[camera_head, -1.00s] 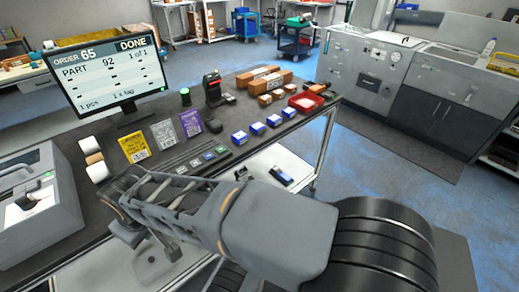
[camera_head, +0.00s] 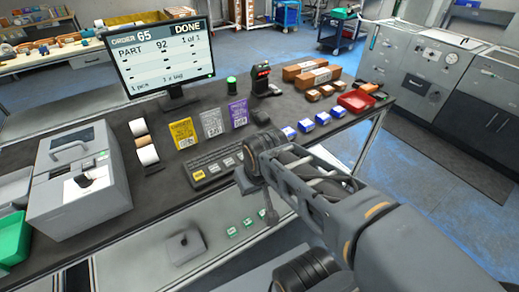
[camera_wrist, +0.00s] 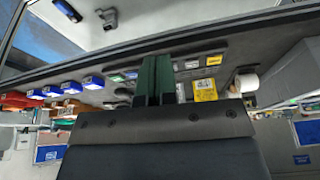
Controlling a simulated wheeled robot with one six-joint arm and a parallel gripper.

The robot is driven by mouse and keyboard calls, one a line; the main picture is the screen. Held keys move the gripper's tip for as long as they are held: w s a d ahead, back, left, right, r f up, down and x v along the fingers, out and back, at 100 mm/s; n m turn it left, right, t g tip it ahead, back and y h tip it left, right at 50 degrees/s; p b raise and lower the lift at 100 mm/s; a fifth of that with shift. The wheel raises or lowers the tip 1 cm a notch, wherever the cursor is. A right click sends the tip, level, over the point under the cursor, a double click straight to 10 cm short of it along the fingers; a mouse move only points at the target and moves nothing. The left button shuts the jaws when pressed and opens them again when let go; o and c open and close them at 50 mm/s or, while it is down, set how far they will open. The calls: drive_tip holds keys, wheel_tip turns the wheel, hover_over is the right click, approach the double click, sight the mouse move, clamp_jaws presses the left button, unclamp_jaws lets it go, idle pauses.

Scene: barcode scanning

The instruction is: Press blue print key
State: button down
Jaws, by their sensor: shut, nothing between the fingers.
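The key strip (camera_head: 205,180) lies on the dark bench below the monitor. Its yellow key (camera_head: 199,175) and pale keys show in the head view; my arm hides its right end. In the wrist view, the blue key (camera_wrist: 131,75) and a green key (camera_wrist: 116,78) show just left of my gripper (camera_wrist: 155,62), with pale keys and the yellow key (camera_wrist: 213,61) to its right. My gripper is shut and empty, its fingers across the view of the strip. I cannot tell its height above the keys; no contact shows. In the head view my gripper (camera_head: 268,214) is small, at the bench's front edge.
A monitor (camera_head: 160,62) reading DONE stands behind the strip. Yellow, grey and purple cards (camera_head: 237,113) lie behind it. Blue-and-white boxes (camera_head: 306,125) and a red tray (camera_head: 356,102) lie right. A grey printer-like machine (camera_head: 82,190) and label rolls (camera_head: 147,155) stand left.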

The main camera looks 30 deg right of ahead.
drive_tip(key=w+d+r+m+y+p, duration=0.1)
drive_tip(key=w+r+m+y+p, duration=0.1)
drive_tip(key=w+m+p, duration=0.5)
drive_tip(key=w+d+r+m+y, duration=0.15)
drive_tip(key=w+m, duration=0.35)
drive_tip(key=m, duration=0.7)
drive_tip(key=w+d+f+m+t+y+p, duration=0.2)
drive_tip(key=w+d+m, duration=0.7)
drive_tip(key=m, duration=0.8)
drive_tip(key=shift+w+f+m+t+y+p, duration=0.15)
drive_tip(key=shift+w+m+t+y+p, duration=0.2)
drive_tip(key=shift+w+t+p, duration=0.55)
drive_tip(key=shift+s+f+g, duration=0.15)
drive_tip(key=shift+s+g, duration=0.1)
drive_tip(key=shift+g, duration=0.05)
wheel_tip(320, 180, down, 7)
drive_tip(key=b, duration=0.7)
drive_tip(key=shift+r, duration=0.2)
drive_tip(key=shift+f+b, duration=0.4)
drive_tip(key=shift+f, duration=0.55)
drive_tip(key=shift+f, duration=0.1)
